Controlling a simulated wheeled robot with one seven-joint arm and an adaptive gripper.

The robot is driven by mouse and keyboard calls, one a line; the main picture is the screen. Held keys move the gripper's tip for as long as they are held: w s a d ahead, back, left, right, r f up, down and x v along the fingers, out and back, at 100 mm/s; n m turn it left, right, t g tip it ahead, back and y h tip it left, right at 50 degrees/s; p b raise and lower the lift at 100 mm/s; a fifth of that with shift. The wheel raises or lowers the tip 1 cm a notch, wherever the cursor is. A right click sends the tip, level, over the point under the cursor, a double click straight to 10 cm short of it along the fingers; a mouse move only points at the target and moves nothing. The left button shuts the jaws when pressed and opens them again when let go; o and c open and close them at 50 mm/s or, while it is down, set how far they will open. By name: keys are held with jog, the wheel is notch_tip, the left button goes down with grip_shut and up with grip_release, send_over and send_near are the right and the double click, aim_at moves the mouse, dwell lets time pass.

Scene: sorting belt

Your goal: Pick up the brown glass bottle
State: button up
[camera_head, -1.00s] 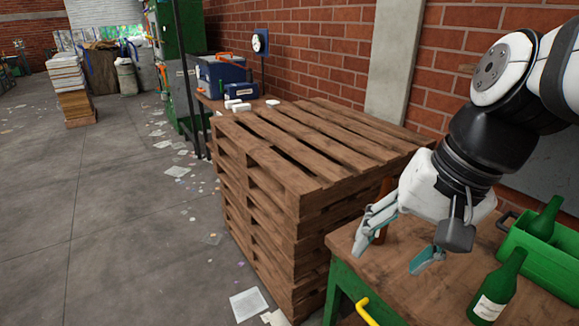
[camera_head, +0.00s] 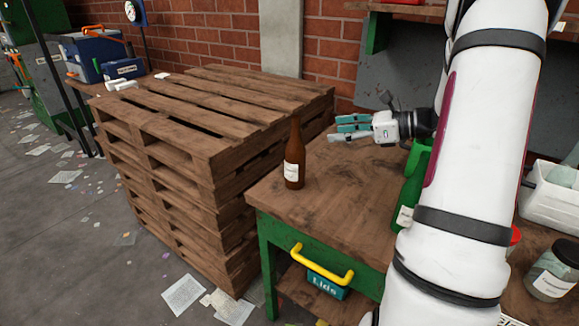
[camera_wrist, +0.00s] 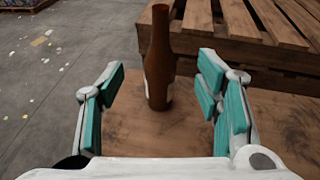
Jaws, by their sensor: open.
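The brown glass bottle (camera_head: 294,155) stands upright near the left end of the wooden workbench (camera_head: 350,185), with a pale label on its front. My gripper (camera_head: 337,129) is open and empty, to the right of the bottle and pointing left toward it. In the wrist view the bottle (camera_wrist: 160,60) stands ahead of the open fingers of my gripper (camera_wrist: 162,95), roughly centred between them. The fingers appear apart from the bottle.
A stack of wooden pallets (camera_head: 190,110) stands left of the bench. A green bottle (camera_head: 411,190) is partly hidden behind my arm. A yellow handle (camera_head: 322,265) sticks out of the bench front. A jar (camera_head: 550,270) and a white bin (camera_head: 552,197) are at the right.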

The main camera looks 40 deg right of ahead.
aim_at(296, 136)
jog(key=x, duration=0.9)
jog(key=b+x, duration=0.1)
jog(key=x, duration=0.3)
jog(key=shift+w+f, duration=0.15)
jog(key=shift+f, duration=0.2)
grip_shut()
